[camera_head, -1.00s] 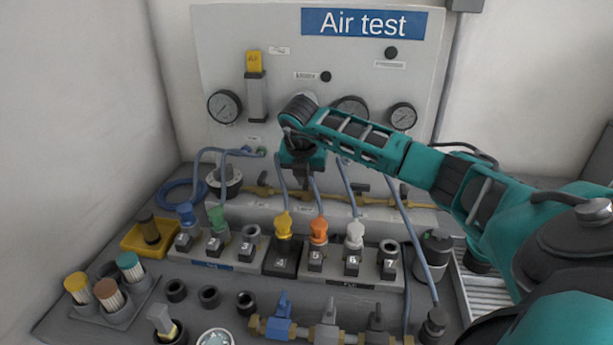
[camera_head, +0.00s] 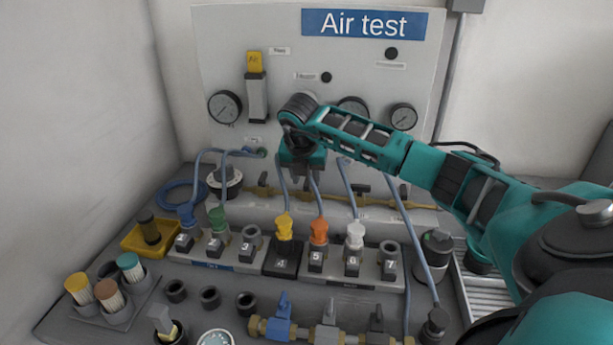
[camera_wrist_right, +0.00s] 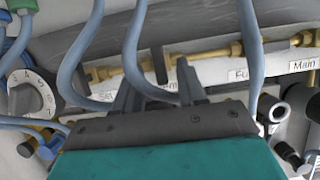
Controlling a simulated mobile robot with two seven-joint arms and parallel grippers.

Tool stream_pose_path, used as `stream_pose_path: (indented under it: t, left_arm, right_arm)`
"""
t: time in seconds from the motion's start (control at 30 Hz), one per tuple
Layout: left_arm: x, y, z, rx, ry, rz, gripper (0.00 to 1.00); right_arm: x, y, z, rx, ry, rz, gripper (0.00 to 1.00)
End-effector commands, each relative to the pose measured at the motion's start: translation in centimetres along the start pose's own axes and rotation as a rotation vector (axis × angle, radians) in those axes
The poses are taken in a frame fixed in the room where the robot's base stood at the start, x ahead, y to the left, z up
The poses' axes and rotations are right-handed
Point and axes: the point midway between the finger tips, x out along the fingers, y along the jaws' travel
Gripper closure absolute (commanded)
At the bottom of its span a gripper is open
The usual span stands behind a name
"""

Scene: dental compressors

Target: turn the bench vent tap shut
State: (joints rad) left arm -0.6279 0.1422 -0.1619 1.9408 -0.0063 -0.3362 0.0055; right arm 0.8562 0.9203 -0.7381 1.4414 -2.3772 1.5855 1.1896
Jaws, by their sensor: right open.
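A brass pipe (camera_head: 330,195) with several small dark-handled taps runs along the back of the bench, below the panel. It also crosses the wrist view (camera_wrist_right: 215,52), with a dark tap handle (camera_wrist_right: 159,65) upright just beyond my fingers. The labels there are partly hidden, so I cannot tell which tap is the bench vent tap. My right gripper (camera_head: 303,176) is in front of the pipe's middle and hides part of it. In the wrist view its two dark fingers (camera_wrist_right: 158,92) are apart, with a blue hose between them. My left gripper is not in view.
Blue hoses (camera_head: 313,190) hang around my right gripper. Numbered sockets with coloured plugs (camera_head: 284,228) stand in front of it. Blue, grey and black valve handles (camera_head: 328,312) are on a brass row at the front. Gauges (camera_head: 225,107) sit on the Air test panel (camera_head: 290,35).

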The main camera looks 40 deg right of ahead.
Motion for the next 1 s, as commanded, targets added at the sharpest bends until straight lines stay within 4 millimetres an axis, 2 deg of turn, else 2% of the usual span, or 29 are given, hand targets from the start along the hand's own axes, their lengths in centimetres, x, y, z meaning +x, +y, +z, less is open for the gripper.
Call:
stream_pose_path:
  t: [0.4, 0.5, 0.7, 1.0]
  left_arm:
    - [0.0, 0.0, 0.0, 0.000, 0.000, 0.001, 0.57]
    - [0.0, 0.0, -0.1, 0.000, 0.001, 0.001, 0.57]
    - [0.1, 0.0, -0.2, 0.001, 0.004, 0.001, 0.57]
    - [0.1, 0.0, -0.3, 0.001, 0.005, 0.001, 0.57]
  right_arm:
    - [-8.7, 0.1, 0.1, 0.000, -0.004, 0.005, 0.60]
    - [-10.3, 0.0, 0.1, 0.002, -0.005, 0.004, 0.60]
    - [-12.1, 0.0, 0.1, 0.002, -0.002, 0.002, 0.60]
    - [-12.3, 0.0, 0.1, 0.002, -0.002, 0.001, 0.60]
